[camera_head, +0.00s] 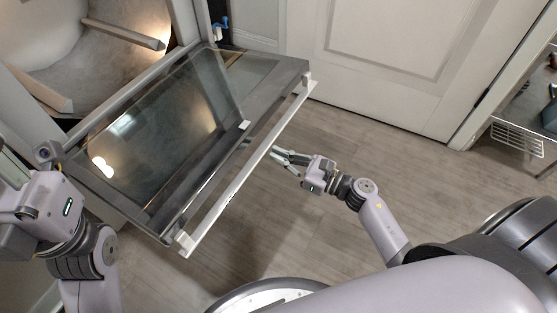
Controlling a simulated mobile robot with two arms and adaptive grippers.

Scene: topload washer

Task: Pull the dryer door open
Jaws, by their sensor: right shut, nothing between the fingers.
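The dryer door (185,225) is swung down and open, lying tilted in front of the machine, with a large dark glass panel (150,130) in it. A pale handle bar (237,185) runs along its outer edge. My right gripper (278,156) is shut and empty. Its tips are close to the outer side of the bar, and I cannot tell if they touch it. My left arm's wrist (52,205) is beside the door's near left corner. I cannot make out its fingers at the left edge of the picture.
The lit cavity (95,60) shows behind the door at the upper left. A white panelled room door (375,60) stands at the back. A wire rack (517,138) is at the right. The wood floor (330,225) is clear between them.

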